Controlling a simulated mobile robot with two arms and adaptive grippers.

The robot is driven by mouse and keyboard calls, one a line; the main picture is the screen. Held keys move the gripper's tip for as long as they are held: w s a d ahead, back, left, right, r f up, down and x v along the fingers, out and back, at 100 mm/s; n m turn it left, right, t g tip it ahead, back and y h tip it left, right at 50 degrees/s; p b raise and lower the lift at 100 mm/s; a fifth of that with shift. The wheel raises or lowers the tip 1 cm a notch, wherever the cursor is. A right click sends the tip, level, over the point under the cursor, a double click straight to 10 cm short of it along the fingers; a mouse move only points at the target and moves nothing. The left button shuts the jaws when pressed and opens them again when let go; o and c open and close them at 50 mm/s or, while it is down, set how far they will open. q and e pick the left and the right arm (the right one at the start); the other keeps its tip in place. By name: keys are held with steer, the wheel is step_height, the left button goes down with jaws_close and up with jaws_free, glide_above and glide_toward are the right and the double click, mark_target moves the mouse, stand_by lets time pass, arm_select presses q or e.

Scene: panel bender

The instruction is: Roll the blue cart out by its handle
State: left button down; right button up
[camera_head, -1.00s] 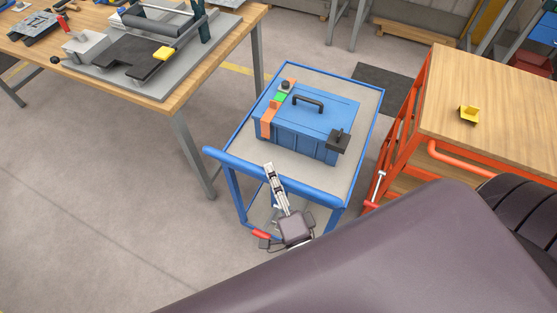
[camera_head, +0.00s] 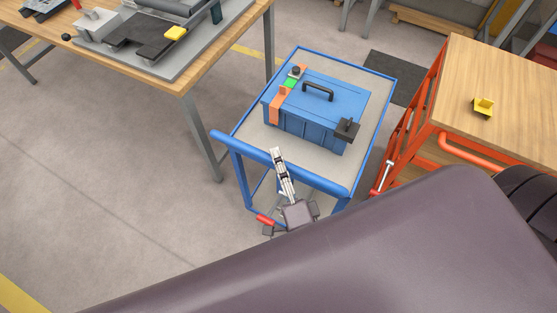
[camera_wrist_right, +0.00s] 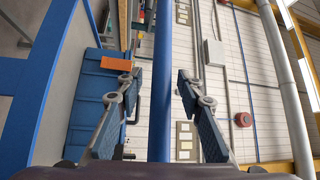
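The blue cart (camera_head: 234,176) stands on the floor between a workbench and an orange cart. Its thick blue handle (camera_head: 325,183) runs across the near end. In the right wrist view the handle (camera_wrist_right: 161,130) runs upright between my right gripper's fingers (camera_wrist_right: 159,85). These fingers are spread, with gaps visible on both sides. In the head view my right gripper (camera_head: 278,160) lies across the handle, left of its middle. A blue toolbox (camera_head: 330,100) with a black grip and an orange strap sits on the cart's top shelf. My left gripper is out of view.
The wood-topped workbench (camera_head: 170,83) with machine parts stands at the left, its leg close to the cart. An orange cart (camera_head: 510,85) with a yellow piece (camera_head: 483,107) stands close on the right. Floor (camera_head: 110,170) left of the cart is clear.

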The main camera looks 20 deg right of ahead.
steer(key=s+f, duration=0.1)
steer(key=s, duration=1.1)
steer(key=shift+a+f, duration=0.35)
steer(key=shift+a, duration=0.1)
steer(key=shift+w, duration=0.1)
